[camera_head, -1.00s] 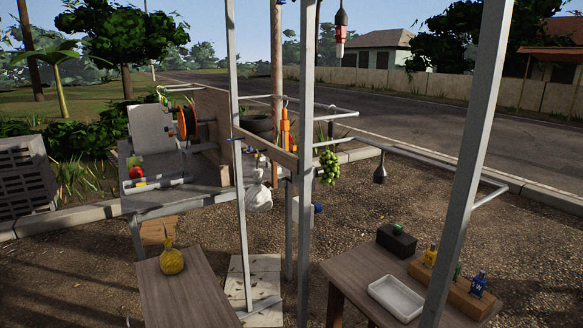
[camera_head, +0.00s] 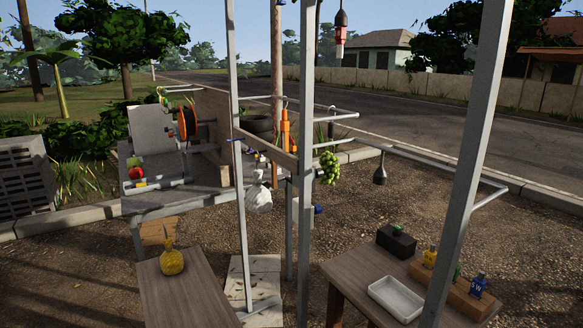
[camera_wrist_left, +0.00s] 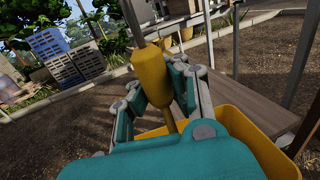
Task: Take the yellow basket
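The yellow basket (camera_wrist_left: 262,152) shows in the left wrist view, its yellow rim and wall behind and below my gripper. Its handle has a thick yellow grip (camera_wrist_left: 152,74). The teal fingers of my left gripper (camera_wrist_left: 160,92) lie on both sides of this grip and appear shut on it. My gripper's teal body hides much of the basket and its inside. Neither the basket nor either gripper shows in the head view.
Another table (camera_head: 345,278) at right holds a white tray (camera_head: 396,298) and a black box (camera_head: 397,242). Metal posts (camera_head: 306,130) rise between them.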

